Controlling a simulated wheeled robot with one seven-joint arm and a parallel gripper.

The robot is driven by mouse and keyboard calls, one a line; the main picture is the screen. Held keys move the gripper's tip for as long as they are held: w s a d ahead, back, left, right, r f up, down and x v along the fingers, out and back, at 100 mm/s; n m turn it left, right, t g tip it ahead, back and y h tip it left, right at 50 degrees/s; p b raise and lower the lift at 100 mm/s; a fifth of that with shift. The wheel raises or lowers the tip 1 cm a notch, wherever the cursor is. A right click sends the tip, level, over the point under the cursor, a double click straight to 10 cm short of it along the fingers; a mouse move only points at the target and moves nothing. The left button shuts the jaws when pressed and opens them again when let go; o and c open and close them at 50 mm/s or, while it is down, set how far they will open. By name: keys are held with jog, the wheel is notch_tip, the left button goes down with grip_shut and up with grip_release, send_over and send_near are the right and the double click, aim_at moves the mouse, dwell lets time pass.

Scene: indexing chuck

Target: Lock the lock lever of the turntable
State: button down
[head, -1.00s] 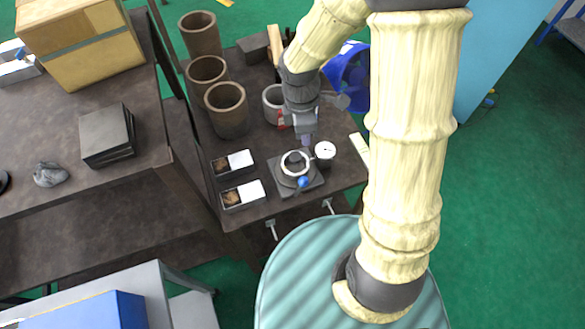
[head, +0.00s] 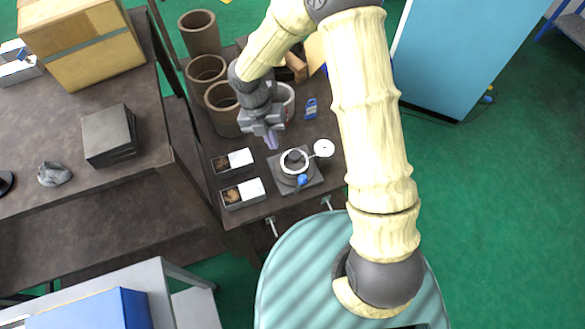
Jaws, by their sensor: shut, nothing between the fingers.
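The turntable (head: 296,163) stands on a dark square base (head: 314,182) near the front of the small dark table. It has a pale ring with a dark centre. The lock lever, with a blue knob (head: 302,180), sticks out at its front side, toward me. My gripper (head: 271,142) is shut and empty, with its purplish fingertips pointing down. It is above and behind the turntable, to the left, apart from the lever. The lever's exact angle is too small to tell.
A round white dial gauge (head: 324,148) stands right beside the turntable. Brown cylinders (head: 206,72) stand at the back left. A blue tagged item (head: 311,108) lies behind. The table's front edge has clamp handles (head: 271,226).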

jog(key=p, duration=0.2)
send_near(299, 186)
jog(key=w+a+f, duration=0.2)
jog(key=a+f, duration=0.1)
jog(key=shift+w, duration=0.1)
jog(key=shift+s+d+f+p, duration=0.1)
jog(key=shift+s+d+p, duration=0.2)
jog(key=shift+d, duration=0.3)
jog(key=shift+s+d+f+p, duration=0.1)
jog(key=shift+s+d+p, duration=0.2)
jog(key=shift+d, duration=0.3)
jog(key=shift+s+d+f, duration=0.25)
jog(key=shift+d, duration=0.15)
jog(key=shift+d, duration=0.1)
